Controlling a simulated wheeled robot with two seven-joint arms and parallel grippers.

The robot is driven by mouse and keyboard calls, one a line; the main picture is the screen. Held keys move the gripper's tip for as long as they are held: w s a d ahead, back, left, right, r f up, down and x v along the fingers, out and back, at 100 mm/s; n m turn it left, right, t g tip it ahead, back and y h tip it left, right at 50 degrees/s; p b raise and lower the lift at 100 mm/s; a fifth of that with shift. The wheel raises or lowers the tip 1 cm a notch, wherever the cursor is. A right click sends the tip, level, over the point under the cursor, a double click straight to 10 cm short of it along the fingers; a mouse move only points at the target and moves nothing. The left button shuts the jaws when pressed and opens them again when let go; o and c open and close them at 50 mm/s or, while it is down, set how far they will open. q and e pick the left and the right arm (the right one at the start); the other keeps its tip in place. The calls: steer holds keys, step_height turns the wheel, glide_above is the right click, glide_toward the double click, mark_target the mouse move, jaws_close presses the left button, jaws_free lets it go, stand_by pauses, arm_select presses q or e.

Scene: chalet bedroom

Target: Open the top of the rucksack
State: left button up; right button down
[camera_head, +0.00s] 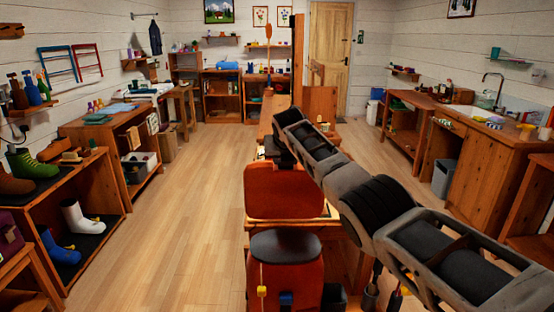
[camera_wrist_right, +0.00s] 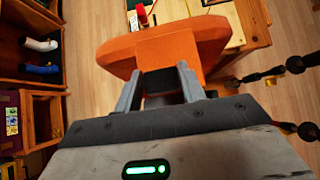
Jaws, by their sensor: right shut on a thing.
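The orange-brown rucksack (camera_head: 287,278) stands upright at the bottom centre of the head view, with a yellow and a blue piece on its front. Its top (camera_head: 287,245) is dark grey. An orange panel (camera_head: 285,190), apparently its lid, stands raised just behind that top. My right gripper (camera_head: 272,145) is at the panel's upper edge. In the right wrist view the gripper (camera_wrist_right: 159,82) is shut on a dark piece at the orange panel (camera_wrist_right: 120,55). The panel's attachment to the body is hidden. My left gripper is not in view.
A wooden workbench (camera_head: 272,115) runs behind the rucksack. A shoe rack (camera_head: 105,195) with boots stands at the left. A counter with a sink (camera_head: 500,140) is at the right. Open floor (camera_head: 185,225) lies left of the rucksack.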

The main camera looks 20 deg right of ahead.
steer(key=shift+w+d+r, duration=0.15)
steer(key=shift+w+r, duration=0.15)
steer(key=shift+s, duration=0.1)
steer(key=c, duration=1)
jaws_free()
steer(key=shift+o, duration=0.8)
steer(key=shift+f, duration=0.1)
steer(key=shift+s, duration=0.1)
steer(key=b+v, duration=0.2)
steer(key=v, duration=1.4)
steer(key=shift+w+b, duration=0.25)
steer(key=shift+b, duration=0.1)
